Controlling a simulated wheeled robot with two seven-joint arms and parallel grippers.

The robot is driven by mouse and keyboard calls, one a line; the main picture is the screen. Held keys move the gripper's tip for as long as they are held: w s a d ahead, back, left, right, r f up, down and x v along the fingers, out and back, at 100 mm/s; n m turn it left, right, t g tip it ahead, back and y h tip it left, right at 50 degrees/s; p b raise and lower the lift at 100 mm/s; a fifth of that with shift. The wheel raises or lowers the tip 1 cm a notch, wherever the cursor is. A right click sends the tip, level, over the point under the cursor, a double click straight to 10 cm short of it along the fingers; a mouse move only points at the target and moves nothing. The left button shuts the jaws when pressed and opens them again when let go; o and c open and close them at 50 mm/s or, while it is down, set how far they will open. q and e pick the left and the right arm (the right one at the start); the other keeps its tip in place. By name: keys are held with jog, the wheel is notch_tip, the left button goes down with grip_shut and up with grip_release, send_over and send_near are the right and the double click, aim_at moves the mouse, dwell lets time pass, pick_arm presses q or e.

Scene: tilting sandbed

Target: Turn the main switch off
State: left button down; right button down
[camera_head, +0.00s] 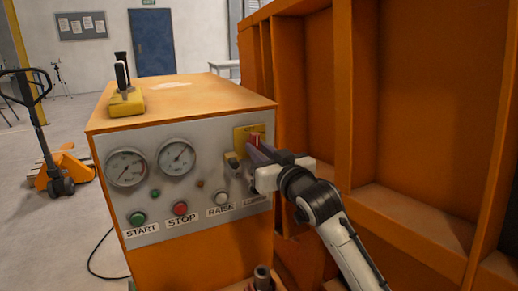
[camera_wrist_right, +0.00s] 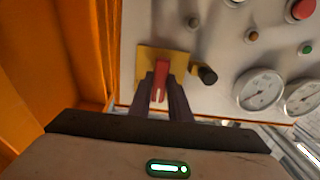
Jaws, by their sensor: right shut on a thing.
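The main switch is a red handle (camera_wrist_right: 160,80) on a yellow plate (camera_head: 240,135) at the upper right of the grey control panel (camera_head: 160,225). In the right wrist view the yellow plate (camera_wrist_right: 151,60) lies behind the handle. My right gripper (camera_head: 256,150) reaches the switch from the right, and in the right wrist view its dark fingers (camera_wrist_right: 160,92) are shut on the red handle, one on each side. Part of the handle and plate is hidden by the fingers in the head view. My left gripper is not in view.
The panel bears two gauges (camera_head: 178,158), a green START button (camera_head: 137,219), a red STOP button (camera_head: 180,208) and a RAISE button (camera_head: 222,198). A black knob (camera_wrist_right: 208,74) sits beside the switch plate. Orange ribbed walls (camera_head: 305,90) stand close on the right. A yellow pendant (camera_head: 126,102) stands on top.

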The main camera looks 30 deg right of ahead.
dwell(0.3)
jog(key=c, duration=1.6)
grip_release()
jog(key=shift+c, duration=0.2)
jog(key=shift+s, duration=0.1)
jog(key=s+b, duration=0.1)
jog(key=s, duration=0.9)
jog(key=shift+a, duration=0.25)
